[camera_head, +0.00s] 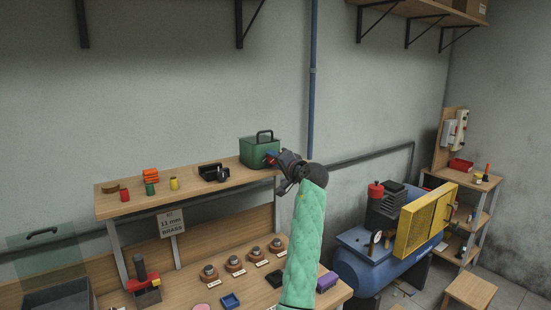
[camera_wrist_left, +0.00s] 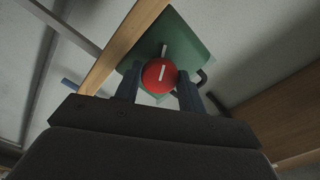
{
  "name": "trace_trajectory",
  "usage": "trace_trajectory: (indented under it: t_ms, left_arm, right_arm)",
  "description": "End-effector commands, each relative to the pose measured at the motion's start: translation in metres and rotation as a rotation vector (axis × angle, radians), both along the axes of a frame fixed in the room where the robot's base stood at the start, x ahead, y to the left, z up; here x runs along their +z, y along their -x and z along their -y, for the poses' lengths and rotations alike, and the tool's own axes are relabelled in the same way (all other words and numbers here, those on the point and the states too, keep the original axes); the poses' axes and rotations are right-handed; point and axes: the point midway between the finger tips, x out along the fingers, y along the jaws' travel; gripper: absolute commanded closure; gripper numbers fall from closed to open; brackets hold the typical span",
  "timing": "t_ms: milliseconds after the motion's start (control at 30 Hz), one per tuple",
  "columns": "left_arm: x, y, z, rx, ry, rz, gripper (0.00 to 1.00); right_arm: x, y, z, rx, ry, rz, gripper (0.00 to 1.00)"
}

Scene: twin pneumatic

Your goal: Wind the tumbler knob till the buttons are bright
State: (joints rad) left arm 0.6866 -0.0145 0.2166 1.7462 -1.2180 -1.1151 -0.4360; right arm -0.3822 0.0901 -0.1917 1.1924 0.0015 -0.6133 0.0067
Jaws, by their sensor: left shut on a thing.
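The tumbler knob (camera_wrist_left: 160,73) is red with a white line and shows in the left wrist view in front of a green box. The green box (camera_head: 256,152) has a black handle and stands on the upper shelf in the head view. My left gripper (camera_head: 274,161) is at the box's right front, with its two fingers shut on the knob. The gripper covers most of the knob in the head view. Several round copper-coloured pieces with dark tops (camera_head: 234,264) stand in a labelled row on the bench; I cannot tell whether they are the buttons. No bright light shows. My right gripper is not in view.
The wooden shelf (camera_head: 130,209) also holds small coloured cylinders and a black holder (camera_head: 213,172). An "11 mm BRASS" sign (camera_head: 171,222) stands below. A blue compressor (camera_head: 372,266) with a yellow guard (camera_head: 425,222) stands right of my arm.

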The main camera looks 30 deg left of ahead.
Motion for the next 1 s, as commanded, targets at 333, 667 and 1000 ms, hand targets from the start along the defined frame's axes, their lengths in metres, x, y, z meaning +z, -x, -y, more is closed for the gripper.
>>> trace_trajectory:
  t_ms: [333,667,1000]
  left_arm:
    - [0.004,-0.001,0.001,-0.002,-0.117,-0.276,0.83]
    - [0.003,-0.001,0.001,-0.003,-0.184,-0.439,0.83]
    - [0.002,-0.001,0.001,-0.003,-0.207,-0.491,0.83]
  right_arm:
    - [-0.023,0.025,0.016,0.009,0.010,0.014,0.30]
    - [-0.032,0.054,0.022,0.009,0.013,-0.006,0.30]
    - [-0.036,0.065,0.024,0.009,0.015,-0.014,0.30]
